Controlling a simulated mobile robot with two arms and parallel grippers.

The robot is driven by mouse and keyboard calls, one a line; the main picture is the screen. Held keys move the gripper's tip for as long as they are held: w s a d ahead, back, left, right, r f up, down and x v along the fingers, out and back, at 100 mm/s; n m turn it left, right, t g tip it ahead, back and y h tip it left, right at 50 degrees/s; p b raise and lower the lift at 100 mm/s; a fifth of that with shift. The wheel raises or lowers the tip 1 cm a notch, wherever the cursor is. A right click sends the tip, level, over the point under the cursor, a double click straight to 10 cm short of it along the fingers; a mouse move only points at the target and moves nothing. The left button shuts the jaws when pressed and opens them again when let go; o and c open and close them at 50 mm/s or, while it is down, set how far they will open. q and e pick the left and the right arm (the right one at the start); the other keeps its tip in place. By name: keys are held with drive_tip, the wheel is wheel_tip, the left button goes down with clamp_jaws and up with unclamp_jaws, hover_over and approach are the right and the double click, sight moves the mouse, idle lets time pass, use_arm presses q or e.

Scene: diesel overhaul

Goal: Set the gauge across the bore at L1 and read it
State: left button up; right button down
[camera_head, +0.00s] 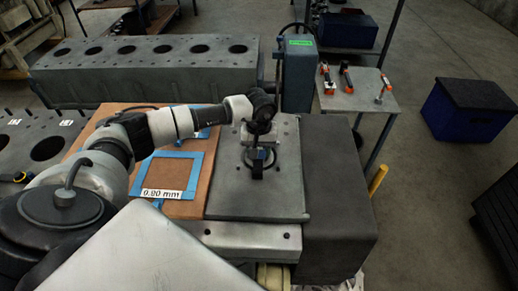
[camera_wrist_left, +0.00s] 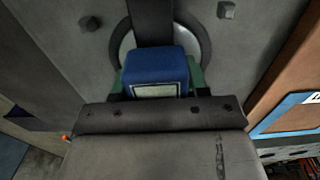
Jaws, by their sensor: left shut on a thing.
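The gauge is a blue block with a small pale display (camera_wrist_left: 157,72) in the left wrist view, with a dark bar running away from it. I cannot read any number on the display. My left gripper (camera_head: 259,140) is shut on the gauge and points down over the grey plate (camera_head: 230,195). Green edges show on both sides of the blue block. No L1 label is readable. My right gripper is not in view.
A brown board (camera_head: 195,208) with a blue-taped frame marked 0.90 mm lies left of the plate. A long engine block (camera_head: 150,75) with several bores stands behind. A small table (camera_head: 355,98) with orange-handled tools and a blue crate (camera_head: 468,112) stand at right.

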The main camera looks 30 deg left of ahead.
use_arm(q)
drive_tip(key=shift+f, duration=0.2)
drive_tip(key=o, duration=1)
